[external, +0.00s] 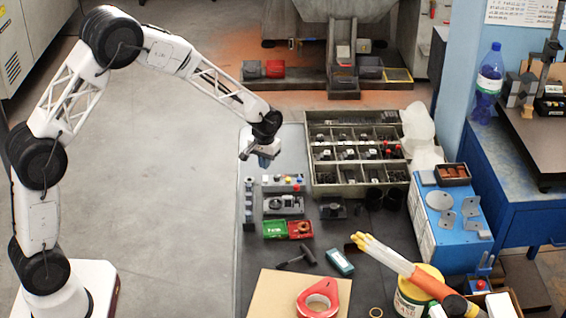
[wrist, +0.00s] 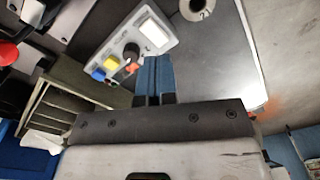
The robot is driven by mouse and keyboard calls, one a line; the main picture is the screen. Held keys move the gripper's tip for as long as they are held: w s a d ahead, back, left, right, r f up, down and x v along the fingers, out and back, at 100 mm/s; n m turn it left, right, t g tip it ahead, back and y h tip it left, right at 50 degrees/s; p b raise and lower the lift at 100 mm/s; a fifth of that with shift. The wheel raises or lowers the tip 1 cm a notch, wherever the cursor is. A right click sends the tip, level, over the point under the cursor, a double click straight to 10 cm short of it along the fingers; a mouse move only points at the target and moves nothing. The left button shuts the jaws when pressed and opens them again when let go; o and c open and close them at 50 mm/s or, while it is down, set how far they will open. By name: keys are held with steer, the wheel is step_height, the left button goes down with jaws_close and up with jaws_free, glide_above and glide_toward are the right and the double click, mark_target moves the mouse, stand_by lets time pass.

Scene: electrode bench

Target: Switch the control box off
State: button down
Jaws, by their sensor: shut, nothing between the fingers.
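The control box (external: 283,184) is a small light-grey box near the back left of the dark bench. In the wrist view the control box (wrist: 152,59) shows a blue button (wrist: 98,74), a yellow button (wrist: 111,64), a black knob (wrist: 131,51) with an orange-red part beside it, and a white panel (wrist: 154,33). My gripper (external: 264,163) is above and slightly behind the box in the external view. Its blue fingers (wrist: 153,62) are together and empty, and in the wrist view they overlap the box's edge beside the knob. I cannot tell whether they touch it.
A compartment tray (external: 320,187) of small parts stands right of the box. A grey device (external: 284,205) and green and red trays (external: 275,229) are in front. A narrow upright block (external: 249,205) stands at the left bench edge. Free floor lies left of the bench.

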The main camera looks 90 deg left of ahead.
mark_target(265, 178)
steer(key=shift+r, duration=1.45)
steer(key=shift+d+r, duration=0.1)
steer(key=s+d+r+m, duration=0.2)
steer(key=s+d+r, duration=0.1)
steer(key=d+r, duration=0.55)
steer(key=s+d+r+m+t, duration=0.1)
steer(key=s+d+r+m, duration=0.3)
steer(key=d, duration=0.8)
steer(key=s+d+r, duration=0.2)
steer(key=d+r, duration=0.6)
steer(key=d, duration=0.2)
steer(key=s+d+r+m, duration=0.2)
steer(key=s+d+m, duration=0.1)
steer(key=s+d, duration=0.6)
steer(key=s+d+r+m+t, duration=0.1)
steer(key=s+d+r+m, duration=0.1)
steer(key=s+d, duration=0.8)
steer(key=s+m, duration=0.1)
steer(key=s, duration=0.5)
steer(key=shift+s+d+t, duration=0.2)
steer(key=shift+d+t, duration=0.1)
